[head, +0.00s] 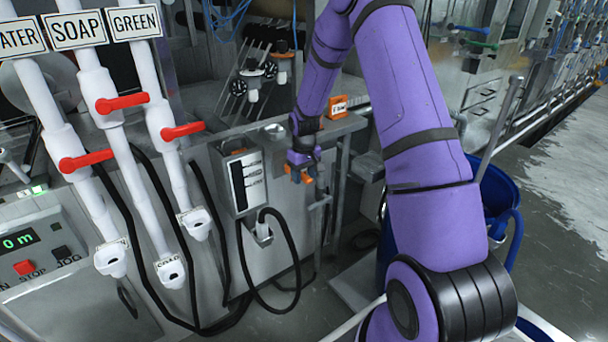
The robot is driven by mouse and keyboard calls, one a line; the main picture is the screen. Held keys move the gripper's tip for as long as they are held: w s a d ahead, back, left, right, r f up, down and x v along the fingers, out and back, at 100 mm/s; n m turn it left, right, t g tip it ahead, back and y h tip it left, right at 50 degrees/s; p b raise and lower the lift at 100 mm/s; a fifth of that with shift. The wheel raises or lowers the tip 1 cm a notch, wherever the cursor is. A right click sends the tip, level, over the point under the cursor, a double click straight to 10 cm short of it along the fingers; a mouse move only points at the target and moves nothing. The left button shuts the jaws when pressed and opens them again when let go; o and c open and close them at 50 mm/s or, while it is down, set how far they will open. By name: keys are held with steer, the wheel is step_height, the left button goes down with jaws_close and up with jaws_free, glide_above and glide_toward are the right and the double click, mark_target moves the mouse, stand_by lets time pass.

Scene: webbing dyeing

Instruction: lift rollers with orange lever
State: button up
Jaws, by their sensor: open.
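My gripper (299,176) is in front of the grey machine, pointing down, with orange parts at its tip. It is open; I see nothing between its fingers, though it is small here. An orange block with a white label (337,107) sits on the machine's ledge, just above and right of my gripper. I cannot tell whether it is the orange lever.
White pipes with red handles (122,103) and hanging black hoses (288,265) fill the left. A control panel (30,250) is at lower left. A grey gauge box (240,180) is left of my gripper. A blue barrel (497,195) stands behind my arm. Floor at right is open.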

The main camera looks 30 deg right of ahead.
jaws_close()
steer(key=shift+w+r+g, duration=0.25)
steer(key=shift+r+g, duration=0.25)
steer(key=shift+g, duration=0.2)
steer(key=shift+w+r+g, duration=0.25)
steer(key=shift+r+g, duration=0.25)
steer(key=shift+g, duration=0.2)
steer(key=shift+w+r+g, duration=0.35)
steer(key=shift+r+g, duration=0.2)
steer(key=shift+g, duration=0.3)
steer(key=shift+w+r+g, duration=0.35)
steer(key=shift+r+g, duration=0.15)
steer(key=shift+g, duration=0.35)
jaws_free()
